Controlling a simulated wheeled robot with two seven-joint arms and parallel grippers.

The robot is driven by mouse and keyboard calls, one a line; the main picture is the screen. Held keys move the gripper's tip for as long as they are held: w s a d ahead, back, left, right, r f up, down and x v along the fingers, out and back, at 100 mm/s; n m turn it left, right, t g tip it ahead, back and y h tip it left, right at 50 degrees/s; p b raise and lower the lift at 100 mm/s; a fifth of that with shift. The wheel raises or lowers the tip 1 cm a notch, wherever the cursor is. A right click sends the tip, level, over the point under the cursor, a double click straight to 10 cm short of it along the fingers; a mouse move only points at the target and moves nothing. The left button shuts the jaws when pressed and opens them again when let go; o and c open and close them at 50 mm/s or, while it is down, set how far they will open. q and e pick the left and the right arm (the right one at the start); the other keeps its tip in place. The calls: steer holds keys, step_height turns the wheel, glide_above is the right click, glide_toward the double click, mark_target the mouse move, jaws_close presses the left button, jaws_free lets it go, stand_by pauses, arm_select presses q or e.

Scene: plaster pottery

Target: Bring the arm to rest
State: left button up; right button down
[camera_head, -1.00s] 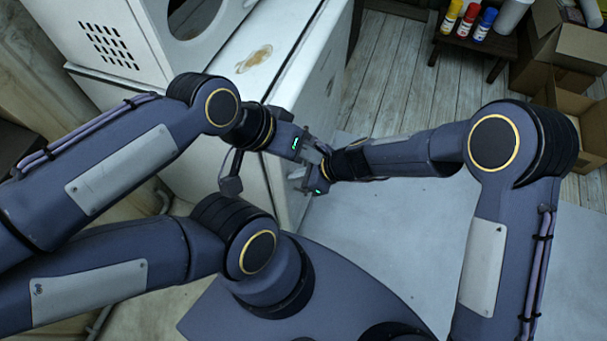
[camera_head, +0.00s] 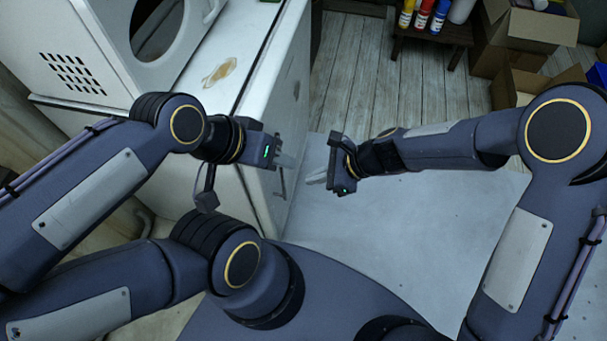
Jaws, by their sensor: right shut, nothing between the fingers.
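My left gripper (camera_head: 284,161) reaches in from the left, in front of the white cabinet's side. Its pale fingers point right and nothing shows at their tips; their spacing cannot be made out. My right gripper (camera_head: 314,179) reaches in from the right over the pale grey floor panel. It is shut and empty, with its fingers pointing left. The two grippers face each other with a clear gap between them.
A white cabinet (camera_head: 262,85) with a brown stain on top stands at the upper left. Several coloured bottles (camera_head: 422,14) stand on a dark small table (camera_head: 432,35) at the back. Cardboard boxes (camera_head: 530,28) and a blue box (camera_head: 527,83) are at the upper right. The grey panel (camera_head: 400,235) is bare.

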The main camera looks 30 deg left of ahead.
steer(key=shift+d+r, duration=0.2)
steer(key=shift+d, duration=0.05)
steer(key=shift+w+r, duration=0.1)
steer(key=w+d+r+n+t+p, duration=0.2)
steer(key=d+r+n+t+p, duration=0.3)
steer(key=d+r, duration=1.4)
steer(key=s+d+r+n+t+h+p, duration=0.2)
steer(key=s+d+r+n, duration=0.1)
steer(key=d, duration=0.5)
steer(key=s+d+r+n+t+h+p, duration=0.1)
steer(key=s+d+r+n+h+p, duration=0.1)
steer(key=s+d, duration=0.6)
step_height(320, 180, up, 4)
steer(key=shift+s+d+f+n+t+h+p, duration=0.1)
steer(key=shift+s+d+n+t+h+p, duration=0.25)
steer(key=shift+d+n+p, duration=0.55)
steer(key=shift+w+a+b, duration=0.15)
steer(key=shift+a+b, duration=0.1)
steer(key=shift+b, duration=0.05)
